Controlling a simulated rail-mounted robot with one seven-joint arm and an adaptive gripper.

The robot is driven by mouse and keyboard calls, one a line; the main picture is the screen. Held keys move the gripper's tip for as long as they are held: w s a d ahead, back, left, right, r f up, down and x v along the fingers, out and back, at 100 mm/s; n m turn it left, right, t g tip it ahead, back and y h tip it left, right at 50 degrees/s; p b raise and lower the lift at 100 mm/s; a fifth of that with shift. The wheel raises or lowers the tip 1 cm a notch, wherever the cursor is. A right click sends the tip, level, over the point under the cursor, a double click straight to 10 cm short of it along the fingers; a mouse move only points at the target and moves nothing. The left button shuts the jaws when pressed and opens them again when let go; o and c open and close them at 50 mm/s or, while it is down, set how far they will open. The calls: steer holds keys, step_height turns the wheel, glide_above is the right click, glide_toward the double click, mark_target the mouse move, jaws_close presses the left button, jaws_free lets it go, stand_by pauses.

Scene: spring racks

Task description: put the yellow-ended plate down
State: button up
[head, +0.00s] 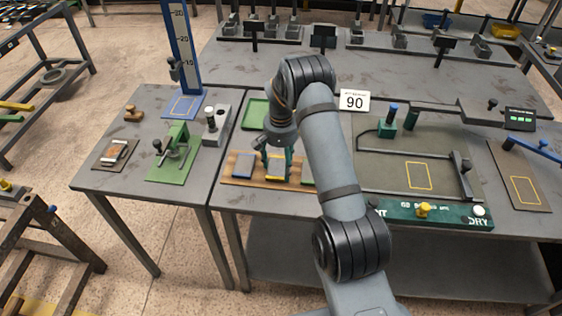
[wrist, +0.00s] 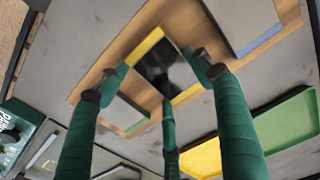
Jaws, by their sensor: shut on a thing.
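The yellow-ended plate (wrist: 163,68) shows in the wrist view with a dark, glossy face and yellow strips at two opposite ends. It is between my green fingertips, at the wooden rack (wrist: 90,82). My gripper (head: 276,164) points down over the middle of the rack in the head view, shut on the plate. Whether the plate rests fully on the wood or is slightly above it, I cannot tell. My fingers and arm hide part of it in the head view.
A blue-ended plate (head: 243,165) lies at the rack's left. A green-ended plate (wrist: 130,118) lies on the other side. A green tray (head: 254,114) stands behind the rack. A dark fixture with a yellow outline (head: 419,176) is to the right.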

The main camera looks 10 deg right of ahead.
mark_target(281, 168)
steer(key=shift+r, duration=0.1)
steer(key=o, duration=1.8)
steer(key=shift+o, duration=0.4)
step_height(281, 168, up, 12)
steer(key=b, duration=0.1)
